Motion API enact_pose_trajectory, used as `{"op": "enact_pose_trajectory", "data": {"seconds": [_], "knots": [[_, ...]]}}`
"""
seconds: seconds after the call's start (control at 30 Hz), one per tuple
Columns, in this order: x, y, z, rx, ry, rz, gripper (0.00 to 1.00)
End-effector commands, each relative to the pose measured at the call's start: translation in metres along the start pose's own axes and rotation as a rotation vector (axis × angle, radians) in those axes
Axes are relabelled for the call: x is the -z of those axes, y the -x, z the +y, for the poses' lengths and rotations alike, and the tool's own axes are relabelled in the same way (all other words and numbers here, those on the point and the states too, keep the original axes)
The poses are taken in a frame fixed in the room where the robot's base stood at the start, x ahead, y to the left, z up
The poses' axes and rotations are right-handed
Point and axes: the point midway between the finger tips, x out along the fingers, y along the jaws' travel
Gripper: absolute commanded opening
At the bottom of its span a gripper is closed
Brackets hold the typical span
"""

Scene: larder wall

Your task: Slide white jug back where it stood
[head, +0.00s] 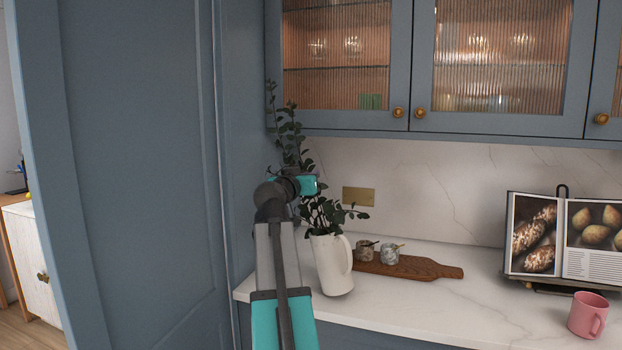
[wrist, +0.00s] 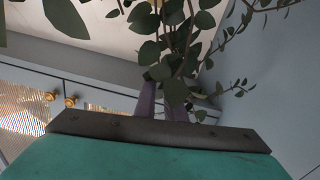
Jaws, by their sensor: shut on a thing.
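The white jug (head: 332,267) stands on the marble counter near its left front edge, its handle to the right. Dark green leafy sprigs (head: 325,213) rise from it, and they fill the top of the wrist view (wrist: 180,60). My gripper (wrist: 160,104) is up among the sprigs, above the jug's rim. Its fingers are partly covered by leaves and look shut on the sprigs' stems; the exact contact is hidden. In the head view my arm hides the fingers. The jug is out of the wrist view.
A wooden board (head: 415,266) with two small jars (head: 390,254) lies right of the jug. A cookbook on a stand (head: 562,240) and a pink mug (head: 588,315) are farther right. A tall blue panel (head: 243,140) borders the left; wall cupboards (head: 500,123) hang above.

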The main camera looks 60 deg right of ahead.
Motion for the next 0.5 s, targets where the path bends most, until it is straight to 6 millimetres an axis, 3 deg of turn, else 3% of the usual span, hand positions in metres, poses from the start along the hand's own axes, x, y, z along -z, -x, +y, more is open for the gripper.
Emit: {"op": "enact_pose_trajectory", "data": {"seconds": [0.17,0.2,0.33,0.5], "knots": [[0.0011,0.0013,-0.0028,0.005,-0.005,0.002,0.0],[0.0011,0.0015,-0.0032,0.006,-0.005,0.002,0.11],[0.001,0.0018,-0.0035,0.006,-0.003,0.002,0.31],[0.0008,0.0019,-0.0035,0.005,-0.002,0.001,0.31]]}}
